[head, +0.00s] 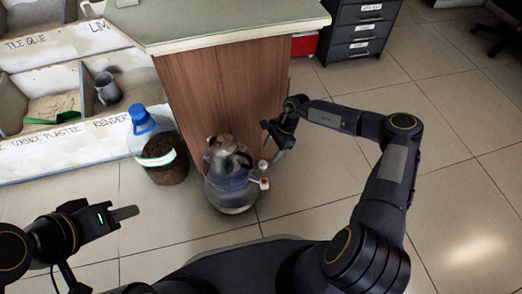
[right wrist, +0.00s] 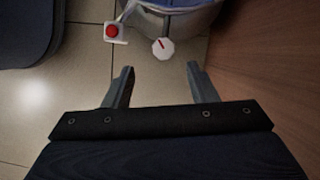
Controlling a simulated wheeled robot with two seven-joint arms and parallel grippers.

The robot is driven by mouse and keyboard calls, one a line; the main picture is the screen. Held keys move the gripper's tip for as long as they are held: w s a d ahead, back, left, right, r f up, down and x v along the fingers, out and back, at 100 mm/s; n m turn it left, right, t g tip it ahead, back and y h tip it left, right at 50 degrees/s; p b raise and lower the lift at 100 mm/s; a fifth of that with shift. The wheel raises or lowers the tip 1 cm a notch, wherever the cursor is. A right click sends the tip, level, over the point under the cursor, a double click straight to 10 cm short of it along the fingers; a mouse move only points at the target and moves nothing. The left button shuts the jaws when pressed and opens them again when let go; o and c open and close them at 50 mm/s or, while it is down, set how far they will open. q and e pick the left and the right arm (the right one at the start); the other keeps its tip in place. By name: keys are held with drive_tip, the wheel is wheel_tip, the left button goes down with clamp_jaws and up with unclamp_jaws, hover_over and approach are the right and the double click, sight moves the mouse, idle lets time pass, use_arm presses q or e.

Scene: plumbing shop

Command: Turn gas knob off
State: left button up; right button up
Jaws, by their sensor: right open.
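A round blue-grey and metal appliance (head: 231,198) stands on the floor against the wooden counter. A white octagonal knob (right wrist: 163,47) with a red line sits on its side; it also shows small in the head view (head: 262,165). Beside it is a white box with a red button (right wrist: 112,31). My right gripper (right wrist: 162,82) is open and empty, its fingers apart and short of the knob, which lies roughly midway between them in the picture. In the head view my right gripper (head: 281,133) is above and right of the appliance. My left gripper (head: 124,212) is far left; its jaw opening is unclear.
The counter's wooden side (head: 225,90) rises close behind. Labelled bins (head: 60,150) line the left. The tiled floor at right is clear.

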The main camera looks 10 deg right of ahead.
sight(263, 163)
drive_tip(key=b+x, duration=0.1)
drive_tip(key=x, duration=0.1)
drive_tip(key=b+x, duration=0.1)
drive_tip(key=x, duration=0.2)
drive_tip(key=b+x, duration=0.1)
drive_tip(key=x, duration=0.1)
drive_tip(key=shift+w+a+f, duration=0.2)
drive_tip(key=shift+w+f, duration=0.05)
drive_tip(key=shift+f, duration=0.15)
use_arm(q)
drive_tip(key=f, duration=0.3)
drive_tip(key=shift+w+f, duration=0.25)
drive_tip(key=shift+w, duration=0.05)
